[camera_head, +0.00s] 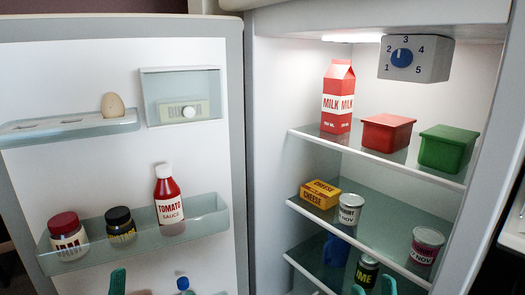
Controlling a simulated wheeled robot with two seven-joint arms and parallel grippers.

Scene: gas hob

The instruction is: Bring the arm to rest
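My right gripper (373,289) shows at the bottom edge as two teal fingertips standing apart, in front of the lower fridge shelf. A dark jar (367,272) shows just behind and above them. I see nothing held between the fingertips. My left gripper (118,282) shows only as a teal fingertip at the bottom edge, in front of the open door. The rest of it is out of the picture, so its opening cannot be judged. Both arms are out of view.
The fridge door (120,170) stands open at the left, with an egg, jars and a tomato sauce bottle (168,200) on its shelves. Inside the fridge are a milk carton (338,98), red and green tubs, a cheese box (320,193) and several small containers.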

